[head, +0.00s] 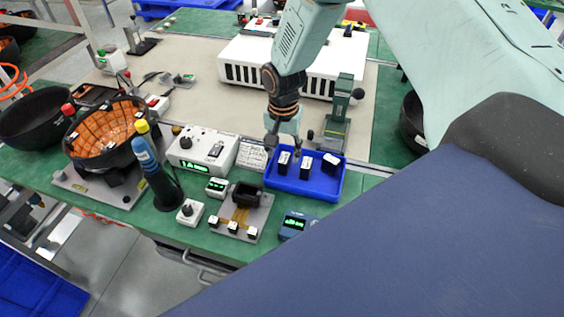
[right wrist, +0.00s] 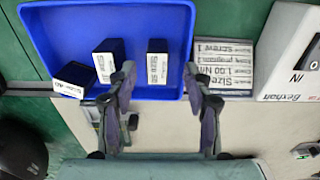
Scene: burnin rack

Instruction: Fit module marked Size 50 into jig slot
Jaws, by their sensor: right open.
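Three small black modules with white labels stand in a blue tray (head: 270,183): a left one (head: 283,161), a middle one (head: 306,167) and a right one (head: 331,163). Their label text is too small to read surely, so I cannot tell which is Size 50. My right gripper (head: 284,145) is open and empty, over the tray's back left edge. In the right wrist view, the head view's left module (right wrist: 157,62) lies ahead between the open fingers (right wrist: 160,80). The jig (head: 254,217) with a black slot block (head: 246,195) stands left of the tray. My left gripper is out of view.
A printed card (head: 252,156) lies between the tray and a white instrument (head: 203,150). A green clamp-like stand (head: 337,120) rises behind the tray. A small blue display (head: 296,225) sits in front.

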